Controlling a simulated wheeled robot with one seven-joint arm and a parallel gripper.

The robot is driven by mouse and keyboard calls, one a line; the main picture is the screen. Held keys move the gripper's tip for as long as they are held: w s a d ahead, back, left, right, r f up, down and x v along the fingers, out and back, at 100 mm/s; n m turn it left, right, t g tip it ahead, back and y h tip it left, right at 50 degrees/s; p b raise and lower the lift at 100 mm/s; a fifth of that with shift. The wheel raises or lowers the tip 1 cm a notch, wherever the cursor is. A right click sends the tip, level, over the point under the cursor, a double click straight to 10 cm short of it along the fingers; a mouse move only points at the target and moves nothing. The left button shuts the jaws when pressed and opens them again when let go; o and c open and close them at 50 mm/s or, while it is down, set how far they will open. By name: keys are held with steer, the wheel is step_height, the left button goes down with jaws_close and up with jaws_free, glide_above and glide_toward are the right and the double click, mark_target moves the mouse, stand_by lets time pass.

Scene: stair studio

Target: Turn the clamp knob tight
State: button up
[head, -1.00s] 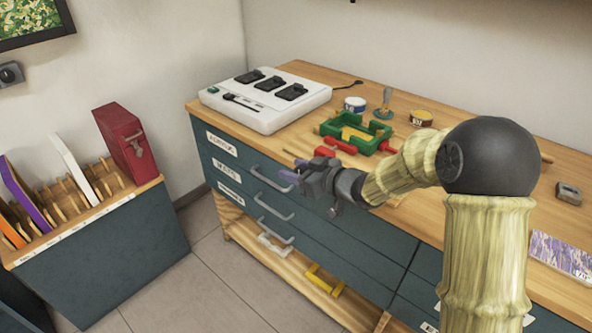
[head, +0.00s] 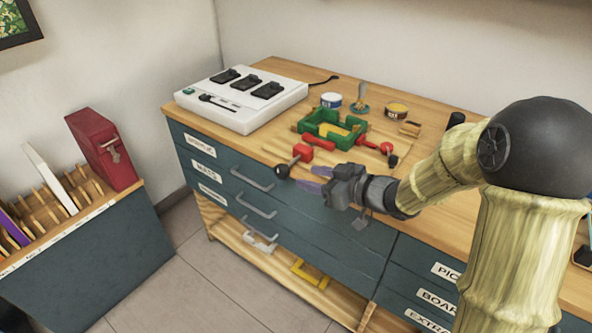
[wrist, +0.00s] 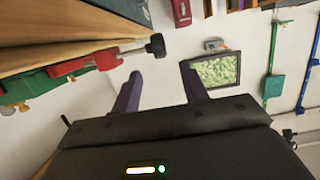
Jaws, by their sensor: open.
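A green frame (head: 318,128) with red clamps lies on the bench top near its front edge. The left red clamp (head: 303,152) has a rod ending in a round black knob (head: 282,170) that sticks out past the front edge. My gripper (head: 311,179), with purple fingers, is open and empty in front of the drawers, just right of the knob. In the wrist view the knob (wrist: 155,46) shows beyond the gap between the fingertips (wrist: 158,74), towards the picture's top. The fingers appear apart from it.
A second red clamp (head: 368,144) with a dark knob (head: 392,160) lies right of the frame. A white charger (head: 240,105), tins (head: 331,101) and a wooden block (head: 410,129) stand on the bench.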

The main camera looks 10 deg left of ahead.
steer(key=v, duration=0.5)
steer(key=shift+s+d+p, duration=0.1)
steer(key=shift+d+p, duration=0.1)
steer(key=shift+p, duration=0.1)
